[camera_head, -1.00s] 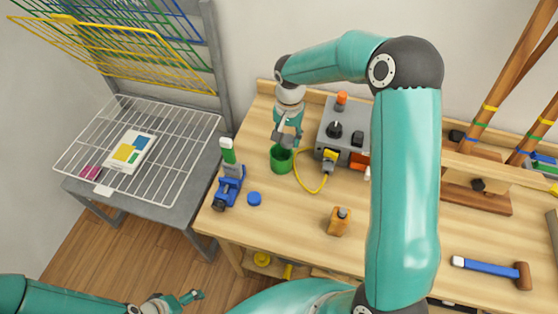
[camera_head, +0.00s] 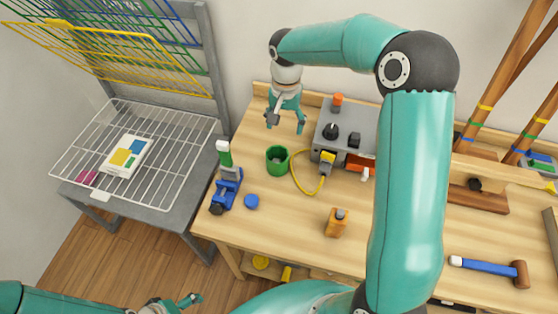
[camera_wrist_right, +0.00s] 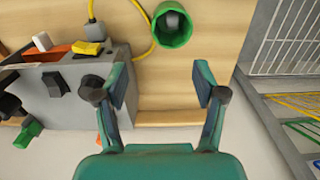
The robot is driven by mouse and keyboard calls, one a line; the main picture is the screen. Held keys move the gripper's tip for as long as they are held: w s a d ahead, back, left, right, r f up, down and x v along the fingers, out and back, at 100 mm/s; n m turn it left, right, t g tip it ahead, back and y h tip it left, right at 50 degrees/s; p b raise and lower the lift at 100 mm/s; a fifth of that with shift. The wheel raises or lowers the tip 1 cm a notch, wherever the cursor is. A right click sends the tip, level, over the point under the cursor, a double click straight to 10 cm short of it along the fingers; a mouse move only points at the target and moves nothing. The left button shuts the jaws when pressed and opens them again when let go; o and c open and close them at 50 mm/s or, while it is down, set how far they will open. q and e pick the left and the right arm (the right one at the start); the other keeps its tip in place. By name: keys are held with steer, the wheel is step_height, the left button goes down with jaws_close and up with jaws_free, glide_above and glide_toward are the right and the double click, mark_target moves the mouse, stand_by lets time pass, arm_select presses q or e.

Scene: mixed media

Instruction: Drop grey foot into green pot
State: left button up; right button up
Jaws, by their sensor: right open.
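The green pot (camera_head: 278,161) stands upright on the workbench, left of the grey control box. In the right wrist view the green pot (camera_wrist_right: 172,26) shows a dark grey rounded piece (camera_wrist_right: 169,20) inside it; this looks like the grey foot. My right gripper (camera_head: 286,126) is open and empty, above and behind the pot, apart from it. Its spread fingers also show in the right wrist view (camera_wrist_right: 161,97). My left gripper (camera_head: 187,302) is low at the bottom left edge, away from the bench, its fingers apart.
The grey control box (camera_head: 341,129) with a yellow cable (camera_head: 305,188) stands right of the pot. A blue vise (camera_head: 226,188) holding a green-and-white item, a blue cap (camera_head: 251,201) and an orange bottle (camera_head: 337,223) are nearby. A wire rack (camera_head: 175,160) stands left.

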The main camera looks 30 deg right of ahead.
step_height(320, 180, up, 6)
steer(key=shift+f, duration=0.25)
steer(key=shift+f, duration=0.1)
stand_by(0.4)
